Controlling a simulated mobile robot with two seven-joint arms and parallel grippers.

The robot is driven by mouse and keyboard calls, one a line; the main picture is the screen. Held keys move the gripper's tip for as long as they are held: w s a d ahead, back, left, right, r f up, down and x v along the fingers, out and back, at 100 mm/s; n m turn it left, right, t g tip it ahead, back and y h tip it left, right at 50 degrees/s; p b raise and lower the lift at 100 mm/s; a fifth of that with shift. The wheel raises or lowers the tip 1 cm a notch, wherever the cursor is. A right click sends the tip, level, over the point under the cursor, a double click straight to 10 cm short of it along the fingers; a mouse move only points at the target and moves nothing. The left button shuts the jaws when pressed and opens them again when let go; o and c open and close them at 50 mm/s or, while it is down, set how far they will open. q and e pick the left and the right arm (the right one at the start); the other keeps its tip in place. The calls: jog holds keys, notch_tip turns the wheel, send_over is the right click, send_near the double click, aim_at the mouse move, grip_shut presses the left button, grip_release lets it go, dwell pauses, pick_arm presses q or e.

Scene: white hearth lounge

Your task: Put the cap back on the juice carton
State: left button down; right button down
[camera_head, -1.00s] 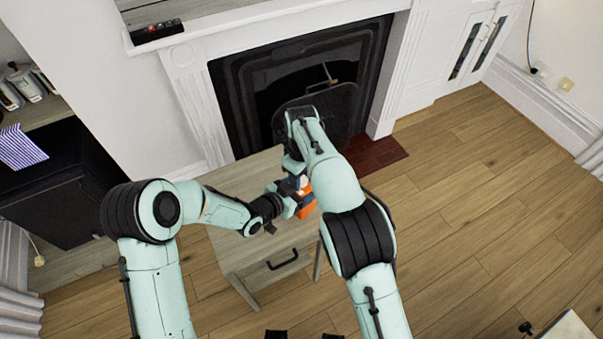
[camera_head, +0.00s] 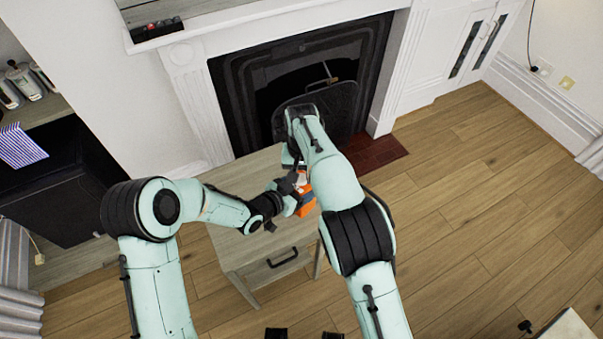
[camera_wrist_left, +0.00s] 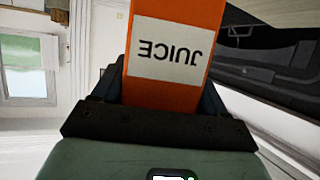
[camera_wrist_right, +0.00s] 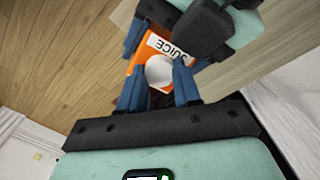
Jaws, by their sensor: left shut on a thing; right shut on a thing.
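The orange juice carton (camera_head: 307,206) is above the small wooden table in the head view, partly hidden by my arms. My left gripper (camera_wrist_left: 165,95) is shut on the carton; its label (camera_wrist_left: 165,52) reads upside down in the left wrist view. My right gripper (camera_wrist_right: 159,82) has its blue fingers on either side of the round white cap (camera_wrist_right: 159,70) and is shut on it. The cap lies in front of the carton (camera_wrist_right: 145,50) in the right wrist view. I cannot tell whether the cap touches the spout, which is hidden.
The small wooden table (camera_head: 235,255) with a dark drawer handle stands under my grippers. A black fireplace (camera_head: 240,90) with a white surround is behind it. A shelf with bottles (camera_head: 25,80) is at the left.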

jog(key=shift+m, duration=0.8)
jog(key=c, duration=0.7)
grip_release()
jog(key=shift+r, duration=0.15)
notch_tip(320, 180, up, 12)
